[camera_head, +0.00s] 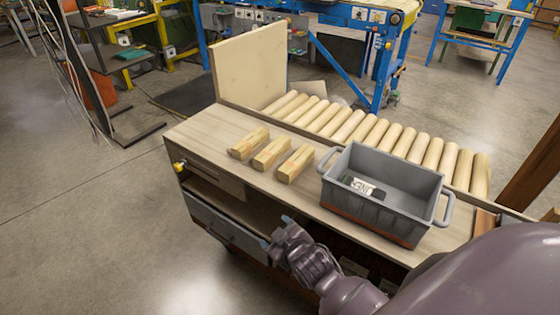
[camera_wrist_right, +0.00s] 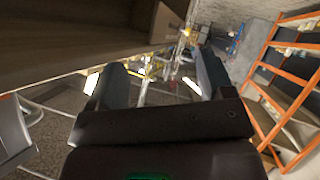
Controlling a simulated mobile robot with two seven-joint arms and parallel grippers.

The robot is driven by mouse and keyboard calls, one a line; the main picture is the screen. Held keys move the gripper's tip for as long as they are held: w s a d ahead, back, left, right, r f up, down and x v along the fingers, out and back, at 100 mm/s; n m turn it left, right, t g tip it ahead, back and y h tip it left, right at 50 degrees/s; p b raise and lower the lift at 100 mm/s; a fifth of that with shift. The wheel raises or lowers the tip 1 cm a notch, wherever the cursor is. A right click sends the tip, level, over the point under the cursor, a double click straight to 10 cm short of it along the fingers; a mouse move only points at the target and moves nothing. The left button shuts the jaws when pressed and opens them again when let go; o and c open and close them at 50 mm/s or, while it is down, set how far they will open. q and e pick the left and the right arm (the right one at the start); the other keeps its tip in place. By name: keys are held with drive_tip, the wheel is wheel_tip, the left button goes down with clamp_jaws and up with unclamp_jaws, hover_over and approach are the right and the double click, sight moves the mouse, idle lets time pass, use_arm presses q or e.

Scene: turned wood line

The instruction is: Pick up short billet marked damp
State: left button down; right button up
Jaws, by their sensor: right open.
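Three short square wooden billets lie side by side on the bench top in the head view: a left one (camera_head: 249,143), a middle one (camera_head: 272,153) and a right one (camera_head: 295,163). I cannot read a damp mark on any of them. My right gripper (camera_head: 276,230) is in front of the bench's front edge, apart from the billets and nearer the camera. The right wrist view shows its two fingers (camera_wrist_right: 160,72) spread with nothing between them. No billet shows in that view. My left gripper is not in view.
A row of round wooden rollers (camera_head: 347,125) runs behind, with an upright board (camera_head: 249,67) at the back left. The bench's left end is clear.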

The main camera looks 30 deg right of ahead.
drive_tip(key=w+a+r+n+h, duration=0.1)
drive_tip(key=w+r+n, duration=0.25)
drive_tip(key=w, duration=0.35)
drive_tip(key=n+g+h+p, duration=0.3)
drive_tip(key=n+g+h, duration=0.5)
drive_tip(key=n+h, duration=0.45)
approach(287, 169)
drive_tip(key=d+n+y, duration=0.2)
drive_tip(key=x, duration=0.1)
drive_tip(key=b+x, duration=0.1)
drive_tip(key=x, duration=0.1)
drive_tip(key=r+x, duration=0.1)
drive_tip(key=x, duration=0.1)
drive_tip(key=shift+w+d+f, duration=0.1)
drive_tip(key=shift+w+d, duration=0.05)
drive_tip(key=shift+w, duration=0.25)
drive_tip(key=shift+t+h, duration=0.25)
drive_tip(key=shift+t, duration=0.05)
drive_tip(key=x, duration=0.2)
drive_tip(key=b+x, duration=0.1)
drive_tip(key=x, duration=0.1)
drive_tip(key=shift+s+d+f, duration=0.1)
drive_tip(key=shift+d+f, duration=0.15)
drive_tip(key=shift+f, duration=0.1)
drive_tip(key=shift+d, duration=0.15)
drive_tip(key=c, duration=1.1)
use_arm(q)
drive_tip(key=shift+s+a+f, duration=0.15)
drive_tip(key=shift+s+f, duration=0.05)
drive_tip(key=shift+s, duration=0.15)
